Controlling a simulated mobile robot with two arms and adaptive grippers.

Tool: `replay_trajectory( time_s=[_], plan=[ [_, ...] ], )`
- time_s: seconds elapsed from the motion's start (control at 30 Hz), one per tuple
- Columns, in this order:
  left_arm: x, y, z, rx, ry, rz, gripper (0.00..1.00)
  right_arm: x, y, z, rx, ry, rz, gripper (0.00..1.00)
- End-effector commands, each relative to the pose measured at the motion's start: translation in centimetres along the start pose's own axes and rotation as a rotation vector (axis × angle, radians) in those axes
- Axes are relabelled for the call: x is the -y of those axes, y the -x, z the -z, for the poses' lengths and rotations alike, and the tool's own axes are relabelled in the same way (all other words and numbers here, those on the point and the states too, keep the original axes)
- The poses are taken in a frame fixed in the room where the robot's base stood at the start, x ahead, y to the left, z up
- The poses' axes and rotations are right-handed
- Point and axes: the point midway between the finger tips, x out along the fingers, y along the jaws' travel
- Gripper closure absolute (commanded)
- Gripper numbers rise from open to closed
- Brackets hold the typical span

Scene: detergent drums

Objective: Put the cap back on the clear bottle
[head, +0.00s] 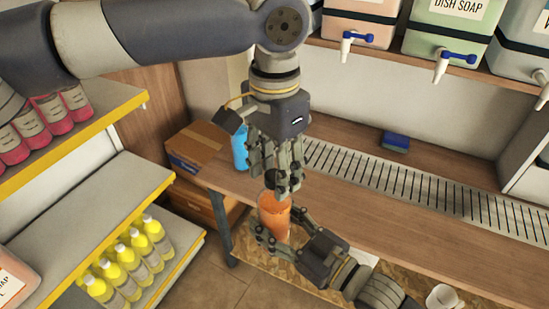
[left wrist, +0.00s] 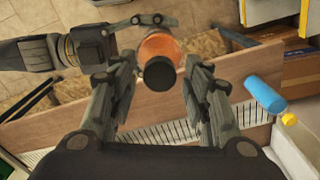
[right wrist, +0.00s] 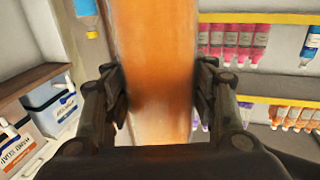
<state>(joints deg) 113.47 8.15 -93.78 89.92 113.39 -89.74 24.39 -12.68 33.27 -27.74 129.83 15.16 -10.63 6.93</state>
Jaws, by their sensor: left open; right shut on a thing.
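The bottle full of orange liquid (head: 274,215) stands upright in my right gripper (head: 283,240). Its orange body fills the middle of the right wrist view (right wrist: 155,70), between the two fingers. A black cap (left wrist: 158,74) sits at the top of the bottle in the left wrist view; whether it is fully seated, I cannot tell. My left gripper (head: 280,180) is open above the bottle, pointing down. In the left wrist view its fingers (left wrist: 160,85) are spread on both sides of the cap.
A blue bottle (left wrist: 265,92) with a yellow cap is on the wooden counter (head: 350,190), behind my left gripper. A slotted drain strip (head: 400,185) and a blue sponge (head: 395,142) lie farther back. A cardboard box (head: 195,145) and shelves of bottles are at left.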

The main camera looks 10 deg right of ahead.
Motion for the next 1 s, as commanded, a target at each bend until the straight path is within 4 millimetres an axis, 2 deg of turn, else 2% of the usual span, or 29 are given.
replay_trajectory(
  time_s=[0.17,0.2,0.37,0.4,0.73,0.77,0.83,1.0],
  plan=[
    [0.02,0.01,0.0,0.0,0.0,0.0,0.55,0.0,-0.02,0.24,-0.006,0.001,0.0,1.0],
    [0.01,0.01,0.0,0.0,0.0,0.0,0.6,0.0,-0.02,0.24,-0.006,0.001,0.0,1.0],
    [0.02,0.03,0.0,0.0,0.001,0.0,0.96,0.01,-0.02,0.24,-0.006,0.001,0.0,1.0],
    [0.03,0.03,-0.01,0.0,0.001,0.0,1.0,0.0,-0.01,0.24,-0.006,0.001,0.0,1.0],
    [0.07,0.03,-0.02,0.001,-0.004,0.001,1.0,0.0,-0.01,0.26,-0.006,0.001,0.0,1.0],
    [0.07,0.03,-0.02,0.001,-0.004,0.001,0.68,0.0,-0.01,0.26,-0.006,0.001,0.0,1.0],
    [0.07,0.03,-0.02,0.001,-0.004,0.001,0.52,0.0,-0.01,0.26,-0.006,0.001,0.0,1.0],
    [0.04,0.04,-0.01,0.001,-0.005,0.001,0.51,0.0,-0.01,0.25,-0.006,0.001,0.0,1.0]
  ],
)
